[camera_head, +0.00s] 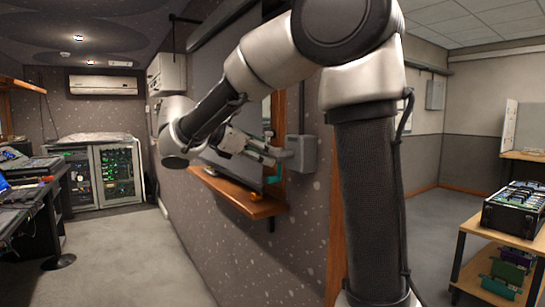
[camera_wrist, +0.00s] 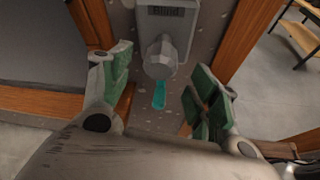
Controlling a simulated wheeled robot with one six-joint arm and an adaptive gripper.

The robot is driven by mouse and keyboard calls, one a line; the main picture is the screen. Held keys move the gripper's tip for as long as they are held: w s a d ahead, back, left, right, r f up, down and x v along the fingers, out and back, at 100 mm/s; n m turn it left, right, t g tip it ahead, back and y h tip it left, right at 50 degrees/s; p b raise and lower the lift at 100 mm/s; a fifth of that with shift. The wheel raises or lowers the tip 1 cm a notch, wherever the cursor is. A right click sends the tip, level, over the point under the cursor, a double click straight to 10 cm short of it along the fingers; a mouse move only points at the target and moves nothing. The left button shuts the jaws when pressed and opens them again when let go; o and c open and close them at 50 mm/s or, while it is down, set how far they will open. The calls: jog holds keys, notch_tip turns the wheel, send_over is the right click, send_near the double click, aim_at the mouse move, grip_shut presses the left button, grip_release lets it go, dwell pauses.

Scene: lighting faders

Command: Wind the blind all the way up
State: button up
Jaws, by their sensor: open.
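The blind (camera_head: 235,62) is a dark grey sheet hanging in the wall opening below a dark housing at the top. My arm hides part of it. The winder is a grey wall box (camera_head: 302,155) right of the opening. In the wrist view the box (camera_wrist: 165,14) has a small counter, a rounded grey hub (camera_wrist: 160,58) and a teal handle (camera_wrist: 160,95) hanging below the hub. My gripper (camera_wrist: 158,78) is open, with green pads either side of the hub and handle, apparently not touching them. My gripper (camera_head: 262,150) is just left of the box in the head view.
A wooden sill (camera_head: 235,195) juts out below the opening, close under my gripper, with an orange item (camera_head: 256,197) on it. A wooden post (camera_wrist: 247,35) stands right of the box. The floor (camera_head: 150,255) on the left is clear.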

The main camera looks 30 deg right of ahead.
aim_at(280, 164)
jog(key=x, duration=0.5)
jog(key=shift+d+f, duration=0.1)
jog(key=shift+c, duration=0.4)
grip_shut()
